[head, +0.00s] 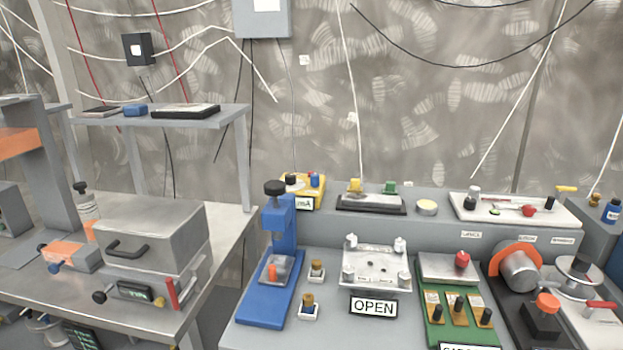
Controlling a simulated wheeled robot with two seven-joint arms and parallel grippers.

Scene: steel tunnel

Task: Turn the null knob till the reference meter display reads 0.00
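Neither of my grippers is in view. No label that reads null or reference shows, so I cannot tell which knob is the null knob. A small dark display (135,290) with green characters is on the front of the metal box on the left bench; its reading is too small to tell. A black knob (99,297) is at its left and a red handle (173,292) at its right. A yellow meter (303,190) marked mA stands at the back of the right bench.
The right bench holds a blue press (270,300), a clear-topped fixture (376,265) above an OPEN sign (373,307), a green board (455,310) and an orange-rimmed cylinder (518,267). A grey lidded box (150,236) sits on the left bench. A gap separates the benches.

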